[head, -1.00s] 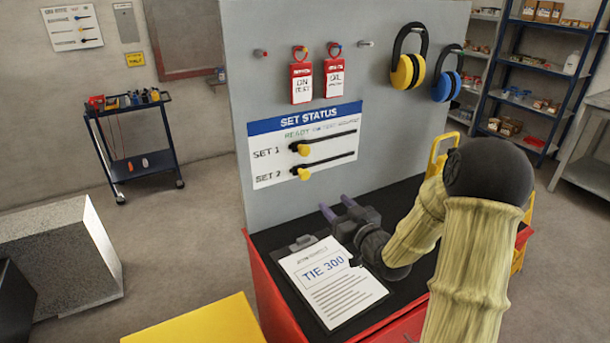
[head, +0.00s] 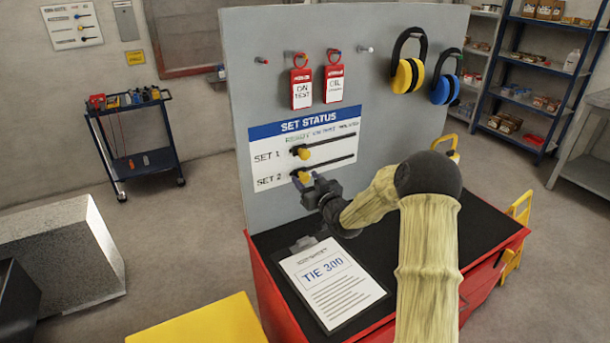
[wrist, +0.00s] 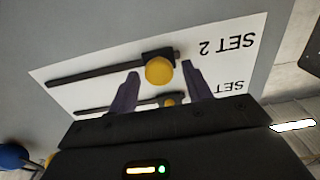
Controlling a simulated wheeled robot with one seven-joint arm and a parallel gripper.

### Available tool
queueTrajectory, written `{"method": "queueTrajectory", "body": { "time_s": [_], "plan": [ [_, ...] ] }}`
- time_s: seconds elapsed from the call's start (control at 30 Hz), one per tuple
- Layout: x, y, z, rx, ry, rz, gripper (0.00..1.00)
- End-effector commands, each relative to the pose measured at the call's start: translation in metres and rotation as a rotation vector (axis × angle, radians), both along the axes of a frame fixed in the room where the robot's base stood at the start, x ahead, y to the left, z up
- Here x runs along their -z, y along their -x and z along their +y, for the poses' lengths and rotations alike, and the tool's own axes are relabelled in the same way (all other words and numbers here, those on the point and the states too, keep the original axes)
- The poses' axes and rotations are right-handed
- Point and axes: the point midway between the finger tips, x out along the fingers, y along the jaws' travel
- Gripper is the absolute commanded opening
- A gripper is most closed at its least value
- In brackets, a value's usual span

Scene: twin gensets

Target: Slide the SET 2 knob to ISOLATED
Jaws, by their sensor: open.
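The SET STATUS board (head: 305,126) is on the grey upright panel. The yellow SET 2 knob (head: 303,177) is at the left end of its dark slot (head: 335,162) in the head view, partly hidden by my gripper. The wrist view shows the board upside down, with the SET 2 knob (wrist: 159,71) at the right end of its slot (wrist: 95,73). My gripper (head: 309,184) is open in front of it. In the wrist view, its fingers (wrist: 160,74) stand on either side of the knob with gaps. I cannot tell how deep they reach.
The yellow SET 1 knob (head: 303,153) is just above, also at the left end of its slot. Red tags (head: 301,83) and ear defenders (head: 409,72) hang higher up. A clipboard (head: 331,281) lies on the black bench top (head: 430,270).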

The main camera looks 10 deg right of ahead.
Motion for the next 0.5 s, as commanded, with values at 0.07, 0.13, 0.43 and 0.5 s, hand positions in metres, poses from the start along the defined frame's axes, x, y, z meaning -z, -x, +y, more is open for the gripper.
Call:
{"method": "queueTrajectory", "body": {
  "time_s": [0.07,0.13,0.43,0.5],
  "plan": [
    [-0.001,-0.009,0.003,0.000,-0.001,0.000,0.49],
    [-0.001,-0.015,0.005,0.000,-0.001,0.000,0.49],
    [0.000,-0.019,0.006,0.001,0.000,0.001,0.49],
    [0.000,-0.019,0.006,0.001,0.000,0.001,0.47]
  ]
}}
